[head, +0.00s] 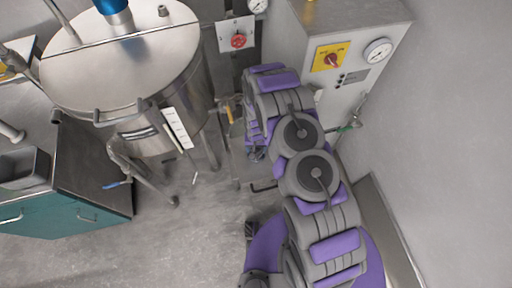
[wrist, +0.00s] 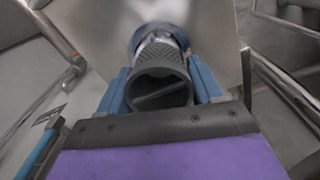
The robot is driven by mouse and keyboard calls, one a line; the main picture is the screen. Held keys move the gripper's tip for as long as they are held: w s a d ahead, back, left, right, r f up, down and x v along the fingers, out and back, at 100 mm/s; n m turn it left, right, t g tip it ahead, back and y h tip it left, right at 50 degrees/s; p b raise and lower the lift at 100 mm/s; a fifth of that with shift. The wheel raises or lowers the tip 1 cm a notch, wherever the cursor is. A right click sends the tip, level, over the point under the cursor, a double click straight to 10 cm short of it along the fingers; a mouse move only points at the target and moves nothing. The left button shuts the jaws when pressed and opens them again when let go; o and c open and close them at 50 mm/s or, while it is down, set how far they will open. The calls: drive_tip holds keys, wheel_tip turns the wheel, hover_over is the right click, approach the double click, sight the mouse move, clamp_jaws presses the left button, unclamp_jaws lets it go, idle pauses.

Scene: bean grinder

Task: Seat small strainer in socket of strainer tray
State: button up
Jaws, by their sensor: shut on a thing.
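In the wrist view my gripper (wrist: 160,88) is shut on a dark, ribbed, round grip with a bar across its hollow end, which I take as the handle of the small strainer (wrist: 160,72). Blue fingers press on both its sides. A shiny metal part shows just beyond the grip, with a grey-blue ring around it. This lies against a flat metal plate, likely the strainer tray (wrist: 218,45). I cannot tell whether the strainer is inside the ring or only in front of it. In the head view my arm hides the strainer and most of the gripper.
Metal rails (wrist: 285,88) run along both sides in the wrist view. In the head view a large steel vessel (head: 125,65) stands left of my arm, and a grey control cabinet (head: 345,60) stands to the right. Open floor (head: 150,235) lies at the lower left.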

drive_tip(key=shift+f+b, duration=0.35)
drive_tip(key=shift+f, duration=0.9)
drive_tip(key=o, duration=1.2)
drive_tip(key=shift+o, duration=0.2)
wheel_tip(320, 180, up, 17)
drive_tip(key=p, duration=0.3)
drive_tip(key=shift+r, duration=0.15)
